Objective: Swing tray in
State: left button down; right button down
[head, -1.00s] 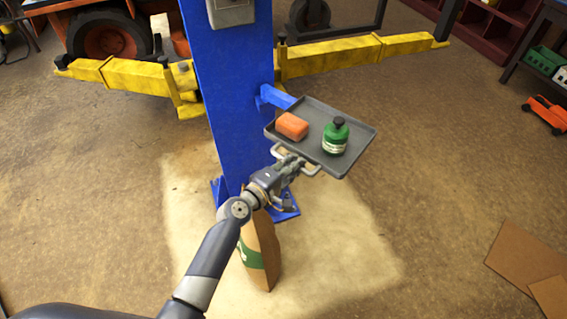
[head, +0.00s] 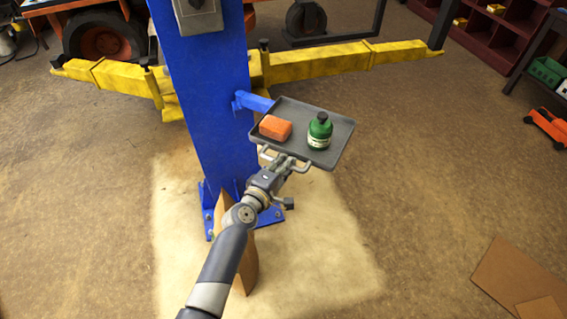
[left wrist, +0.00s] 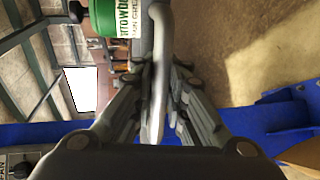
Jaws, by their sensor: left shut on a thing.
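The grey tray (head: 340,128) sits on a short blue arm (head: 254,102) that sticks out to the right of a blue lift post (head: 205,100). An orange block (head: 275,128) and a green bottle with a black cap (head: 319,132) stand on the tray. A light metal handle (head: 266,152) runs along the tray's near edge. My left gripper (head: 290,165) is shut on this handle. In the left wrist view the handle (left wrist: 157,45) runs between the fingers (left wrist: 158,85), and the bottle (left wrist: 110,18) shows beside it. My right gripper is not in view.
Yellow lift arms (head: 310,65) spread low behind the post. Flat cardboard (head: 515,275) lies at lower right. The floor right of the tray is clear.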

pick_arm(q)
jog(key=shift+s+d+f, duration=0.1)
jog(key=shift+s, duration=0.05)
jog(key=c, duration=1.7)
grip_release()
jog(key=shift+o, duration=0.5)
jog(key=v, duration=1.2)
